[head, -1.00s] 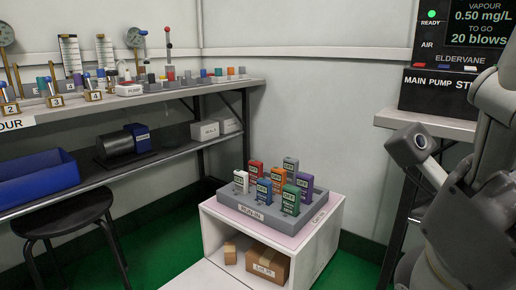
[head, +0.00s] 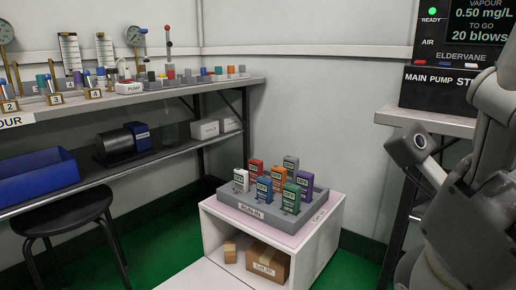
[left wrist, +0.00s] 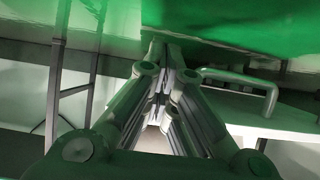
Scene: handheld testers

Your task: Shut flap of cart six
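The white cart (head: 334,230) stands low in the middle of the head view, with its front open. Its white flap (head: 195,277) lies folded down at the front and runs out of the bottom of the picture. A label on the cart's side is too small to read surely. My left gripper (left wrist: 163,80) shows in the left wrist view, its fingers drawn together with nothing seen between them. A grey bar handle (left wrist: 272,98) on a pale panel is to the right of the fingertips, apart from them. My right gripper is out of view; only my right arm shows.
A grey rack (head: 300,232) of coloured testers sits on the cart. Boxes (head: 268,262) lie inside. A black stool (head: 65,218) stands left, below a shelf with a blue bin (head: 38,178). A pump stand (head: 430,122) is at right. Green floor is bare between stool and cart.

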